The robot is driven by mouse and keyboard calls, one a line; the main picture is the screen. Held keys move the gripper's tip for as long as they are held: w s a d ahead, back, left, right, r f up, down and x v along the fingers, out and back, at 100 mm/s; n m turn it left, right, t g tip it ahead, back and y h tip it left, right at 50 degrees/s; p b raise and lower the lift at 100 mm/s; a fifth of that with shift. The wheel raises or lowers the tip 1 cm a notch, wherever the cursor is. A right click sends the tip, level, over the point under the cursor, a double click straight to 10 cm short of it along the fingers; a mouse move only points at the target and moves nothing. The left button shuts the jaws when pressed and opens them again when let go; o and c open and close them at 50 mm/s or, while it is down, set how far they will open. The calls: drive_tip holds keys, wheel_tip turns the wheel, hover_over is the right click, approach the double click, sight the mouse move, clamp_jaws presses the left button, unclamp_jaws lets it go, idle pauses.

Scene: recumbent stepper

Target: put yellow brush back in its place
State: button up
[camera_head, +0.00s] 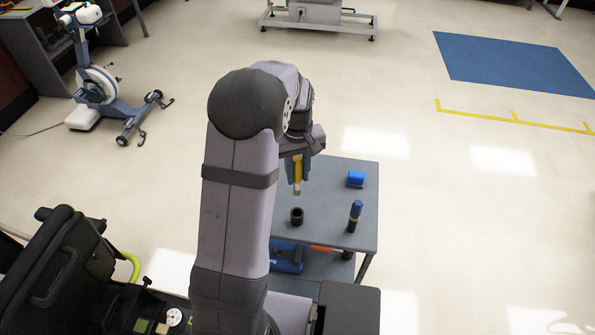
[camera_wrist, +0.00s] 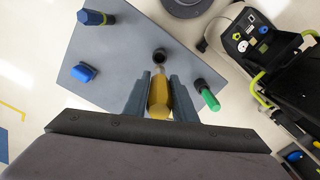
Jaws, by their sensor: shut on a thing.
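The yellow brush (camera_head: 297,170) hangs roughly upright, with its pale end down, above the grey table. My gripper (camera_head: 298,176) is shut on it. In the wrist view the yellow brush (camera_wrist: 159,98) lies between the two fingers of my gripper (camera_wrist: 160,84). An empty black cup-shaped holder (camera_head: 297,217) stands on the table below the brush. In the wrist view this holder (camera_wrist: 159,56) shows just beyond the brush's lower end, apart from it.
A blue brush (camera_head: 356,210) stands in a black holder at the right. A green brush (camera_wrist: 210,98) stands in another, hidden in the head view. A black-seated machine (camera_head: 60,265) stands at the left.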

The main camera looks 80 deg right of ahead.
sight(298, 189)
drive_tip(key=shift+f+b, duration=1.7)
drive_tip(key=shift+f, duration=1.4)
drive_tip(key=shift+f, duration=0.4)
drive_tip(key=shift+f+b, duration=2.6)
drive_tip(key=shift+f, duration=1.55)
drive_tip(key=o, duration=1.1)
drive_tip(key=shift+r, duration=0.15)
drive_tip(key=shift+r+b, duration=0.95)
drive_tip(key=shift+r, duration=2.65)
